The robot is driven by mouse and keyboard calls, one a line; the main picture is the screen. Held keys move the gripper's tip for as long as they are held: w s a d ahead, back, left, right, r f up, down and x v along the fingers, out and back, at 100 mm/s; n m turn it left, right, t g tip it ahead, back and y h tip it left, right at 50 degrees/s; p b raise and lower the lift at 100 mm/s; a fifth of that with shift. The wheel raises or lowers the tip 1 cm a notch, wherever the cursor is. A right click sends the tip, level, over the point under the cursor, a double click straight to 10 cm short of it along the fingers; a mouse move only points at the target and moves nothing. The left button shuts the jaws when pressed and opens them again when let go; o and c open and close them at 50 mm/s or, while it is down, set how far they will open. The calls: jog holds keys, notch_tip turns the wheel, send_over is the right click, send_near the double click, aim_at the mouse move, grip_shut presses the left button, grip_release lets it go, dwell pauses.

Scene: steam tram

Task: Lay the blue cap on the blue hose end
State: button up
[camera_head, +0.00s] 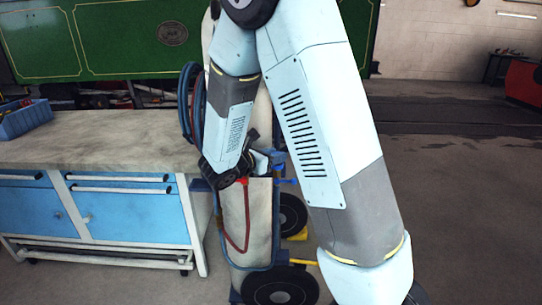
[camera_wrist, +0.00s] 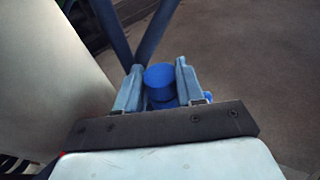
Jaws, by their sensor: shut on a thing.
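My gripper (camera_wrist: 160,78) is shut on a round blue cap (camera_wrist: 159,75), which shows between its two pale blue fingers in the wrist view. More blue shows below the cap between the fingers; I cannot tell what it belongs to. In the head view my arm reaches down to the gas bottle trolley, and the cap is hidden there. A blue hose (camera_head: 185,95) hangs in a loop at the trolley's left side. I cannot make out the blue hose end in either view.
The trolley carries a pale cylinder (camera_head: 258,215) with a red hose (camera_head: 246,225) and has black wheels (camera_head: 280,285). A workbench (camera_head: 100,140) with blue drawers stands at left, holding a blue bin (camera_head: 25,118). A green tram (camera_head: 110,40) is behind.

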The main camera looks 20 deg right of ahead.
jog(key=shift+f, duration=0.15)
jog(key=o, duration=1.1)
jog(key=shift+s+r, duration=0.1)
jog(key=shift+r, duration=4.1)
